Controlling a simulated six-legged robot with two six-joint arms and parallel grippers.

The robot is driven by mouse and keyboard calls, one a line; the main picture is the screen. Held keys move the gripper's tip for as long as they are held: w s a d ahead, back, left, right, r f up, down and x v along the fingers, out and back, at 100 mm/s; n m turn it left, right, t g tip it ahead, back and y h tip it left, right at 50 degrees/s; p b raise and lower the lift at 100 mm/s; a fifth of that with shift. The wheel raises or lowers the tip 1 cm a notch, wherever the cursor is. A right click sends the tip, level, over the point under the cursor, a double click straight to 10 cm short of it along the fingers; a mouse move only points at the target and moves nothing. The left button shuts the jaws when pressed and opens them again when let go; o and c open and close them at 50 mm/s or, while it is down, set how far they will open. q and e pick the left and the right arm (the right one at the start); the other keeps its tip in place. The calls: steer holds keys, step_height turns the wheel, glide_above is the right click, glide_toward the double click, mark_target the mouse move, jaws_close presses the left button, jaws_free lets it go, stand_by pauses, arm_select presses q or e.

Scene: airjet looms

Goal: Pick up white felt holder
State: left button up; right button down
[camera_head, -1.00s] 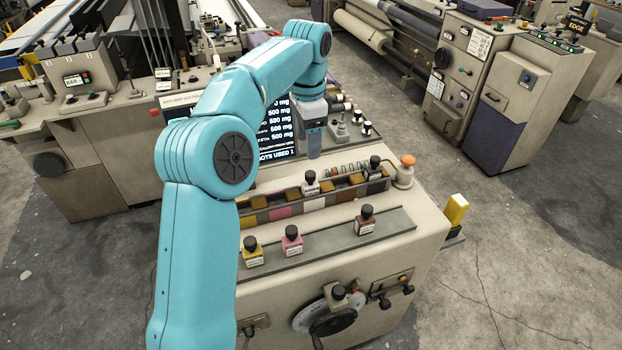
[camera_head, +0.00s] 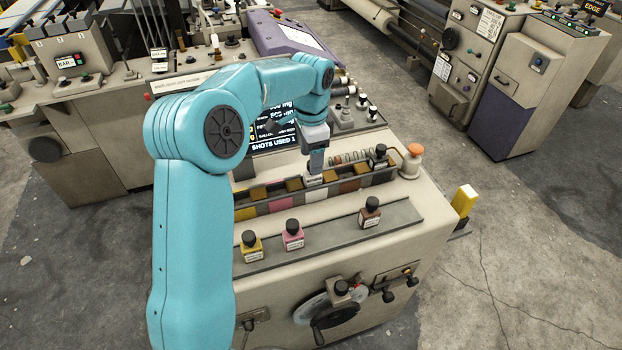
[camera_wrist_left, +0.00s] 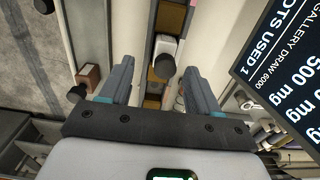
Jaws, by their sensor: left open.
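The white felt holder (camera_head: 313,180), a small pale bottle-like piece, stands in the long compartment rack (camera_head: 262,207). My left gripper (camera_head: 316,166) is right above it, pointing down, and hides its top in the head view. In the left wrist view its white body (camera_wrist_left: 166,43) and dark knob (camera_wrist_left: 165,67) show between the two grey fingers of my left gripper (camera_wrist_left: 157,76). The fingers are apart, one on each side of the knob, and I see no clear contact. My right gripper is not in view.
Yellow (camera_head: 251,248), pink (camera_head: 292,236) and brown (camera_head: 370,213) holders with black knobs stand on the front rail. A black-knobbed holder (camera_head: 379,158) and an orange-topped piece (camera_head: 412,160) stand to the right. A screen (camera_head: 272,138) lies behind the rack.

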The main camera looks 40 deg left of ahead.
arm_select(q)
steer(key=f, duration=0.3)
steer(key=f+p, duration=0.1)
steer(key=shift+w+f, duration=0.25)
steer(key=shift+f, duration=0.05)
steer(key=shift+s+a+f, duration=0.1)
steer(key=shift+a+f, duration=0.05)
steer(key=shift+f, duration=0.2)
steer(key=shift+w+a+f, duration=0.1)
steer(key=shift+w+f, duration=0.25)
steer(key=shift+w, duration=0.05)
steer(key=shift+s+r, duration=0.2)
steer(key=shift+s, duration=0.1)
steer(key=c, duration=1)
jaws_close()
steer(key=shift+w+f, duration=0.1)
steer(key=shift+w, duration=0.1)
